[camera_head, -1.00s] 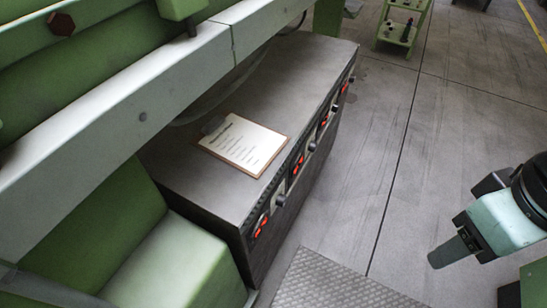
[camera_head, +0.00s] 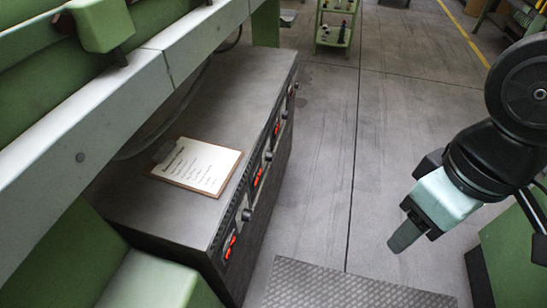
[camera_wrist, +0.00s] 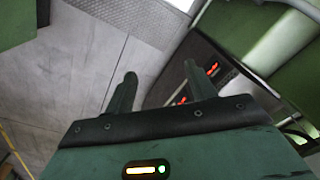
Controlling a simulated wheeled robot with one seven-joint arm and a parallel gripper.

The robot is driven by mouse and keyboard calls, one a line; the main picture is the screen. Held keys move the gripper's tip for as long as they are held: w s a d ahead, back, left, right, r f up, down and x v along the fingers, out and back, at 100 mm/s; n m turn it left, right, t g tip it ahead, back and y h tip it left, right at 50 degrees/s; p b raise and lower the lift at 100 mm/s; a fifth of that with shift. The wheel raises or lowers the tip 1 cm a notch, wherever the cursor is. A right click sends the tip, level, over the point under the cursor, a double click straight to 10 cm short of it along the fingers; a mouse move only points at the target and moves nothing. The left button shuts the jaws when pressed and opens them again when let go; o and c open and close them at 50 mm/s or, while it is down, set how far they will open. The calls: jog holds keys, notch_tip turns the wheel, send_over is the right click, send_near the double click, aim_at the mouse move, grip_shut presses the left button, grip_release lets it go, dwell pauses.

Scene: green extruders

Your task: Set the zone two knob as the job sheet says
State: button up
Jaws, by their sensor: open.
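The job sheet is a white page on a brown clipboard (camera_head: 195,165), lying on top of a dark cabinet (camera_head: 235,95). Its print is too small to read. The cabinet's front carries a row of round knobs and lit red displays. The nearest knob (camera_head: 247,214) is beside the nearest display (camera_head: 229,246); another knob (camera_head: 268,156) and display (camera_head: 257,178) sit farther along. I cannot tell which knob is zone two. My gripper (camera_head: 402,238) is open and empty, well right of the cabinet. The wrist view shows its spread fingers (camera_wrist: 158,80) and red displays (camera_wrist: 213,68) beyond.
A green machine with a pale rail (camera_head: 110,125) stands left of the cabinet. A textured metal plate (camera_head: 335,287) lies on the floor in front. A green cart (camera_head: 335,25) stands at the back. The grey floor (camera_head: 325,160) between cabinet and arm is clear.

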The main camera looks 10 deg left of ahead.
jog(key=w+a+f+n+g+y+b, duration=0.1)
jog(key=w+a+f+n+b, duration=0.1)
jog(key=w+a+f+b, duration=0.4)
jog(key=w+a+f+n+y+b, duration=0.1)
jog(key=w+a+f+b, duration=0.2)
jog(key=f+b, duration=0.6)
jog(key=n+t+y+b, duration=0.2)
jog(key=n+y+b, duration=0.6)
jog(key=b, duration=2.3)
send_near(270, 156)
jog(key=w+a+f+m+y+b, duration=0.1)
jog(key=a+f+m+y+b, duration=0.1)
jog(key=a+f+b, duration=0.3)
jog(key=shift+w+a+f+m+y+b, duration=0.3)
jog(key=shift+a+f+y, duration=0.2)
jog(key=shift+a+f, duration=0.35)
jog(key=shift+d+f, duration=0.1)
jog(key=shift+d, duration=0.05)
jog(key=shift+c, duration=0.2)
jog(key=c, duration=0.9)
